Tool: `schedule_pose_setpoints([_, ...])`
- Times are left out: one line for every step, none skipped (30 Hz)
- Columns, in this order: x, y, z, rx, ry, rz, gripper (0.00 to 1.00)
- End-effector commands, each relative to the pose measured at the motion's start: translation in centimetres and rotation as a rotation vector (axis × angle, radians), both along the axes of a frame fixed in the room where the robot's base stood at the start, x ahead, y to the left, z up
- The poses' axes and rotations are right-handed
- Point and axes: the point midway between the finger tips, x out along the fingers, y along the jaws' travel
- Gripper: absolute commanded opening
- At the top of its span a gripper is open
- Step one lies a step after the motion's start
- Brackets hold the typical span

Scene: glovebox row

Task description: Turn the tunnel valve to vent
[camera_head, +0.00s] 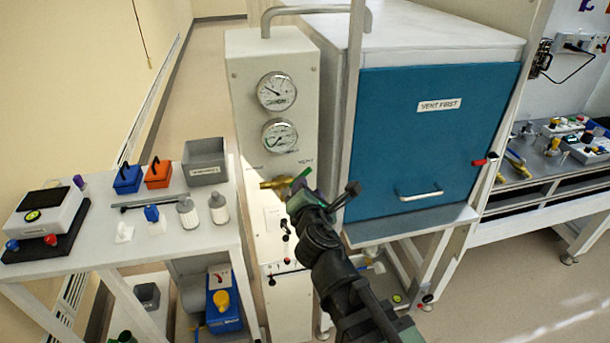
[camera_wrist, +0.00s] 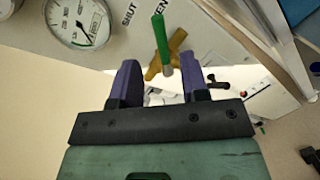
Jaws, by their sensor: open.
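The tunnel valve is a brass fitting (camera_head: 270,184) with a green lever handle (camera_head: 301,178) on the front of the pale gauge panel. In the head view the handle slants up to the right, below a VENT label (camera_head: 305,162). In the wrist view the brass body (camera_wrist: 176,45) and green handle (camera_wrist: 160,42) lie beyond my fingertips, with the handle's near end in line with the gap. My gripper (camera_wrist: 161,75) is open and empty, with visible gaps on both sides of the handle. In the head view my gripper (camera_head: 300,200) is just below the handle and partly hides the area.
Two round gauges (camera_head: 277,91) sit above the valve. A blue door (camera_head: 435,130) marked VENT FIRST, with a white handle (camera_head: 420,194), stands at right. At left a white table (camera_head: 90,258) holds bottles, boxes and a grey bin (camera_head: 205,160). Switches (camera_head: 286,228) sit below the valve.

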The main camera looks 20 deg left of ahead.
Motion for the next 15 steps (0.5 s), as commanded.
schedule_pose_setpoints([-0.7,-0.5,0.2,0.001,0.001,0.001,0.41])
schedule_pose_setpoints([-0.9,-0.6,0.2,0.001,0.001,0.0,0.41])
schedule_pose_setpoints([-1.1,-0.6,0.2,0.001,0.001,0.0,0.41])
schedule_pose_setpoints([-1.1,-0.7,0.2,0.001,0.001,0.0,0.41])
schedule_pose_setpoints([-1.1,-0.6,0.2,0.0,0.001,-0.001,0.41])
schedule_pose_setpoints([-1.0,-0.6,0.1,0.0,0.001,-0.001,0.41])
schedule_pose_setpoints([-1.0,-0.6,0.1,0.0,0.001,-0.001,0.41])
schedule_pose_setpoints([-1.0,-0.6,0.1,0.0,0.001,-0.001,0.41])
schedule_pose_setpoints([-1.0,-0.6,0.1,0.0,0.001,-0.001,0.41])
schedule_pose_setpoints([-1.0,-0.6,0.2,0.001,0.001,0.0,0.37])
schedule_pose_setpoints([-1.1,-0.5,0.3,0.0,0.0,0.001,0.32])
schedule_pose_setpoints([-1.3,-0.2,0.8,0.001,0.001,0.008,0.26])
schedule_pose_setpoints([-1.6,0.1,1.4,0.0,0.0,0.016,0.21])
schedule_pose_setpoints([-2.0,0.5,2.1,0.0,0.0,0.026,0.17])
schedule_pose_setpoints([-2.8,1.5,3.4,0.0,0.001,0.045,0.11])
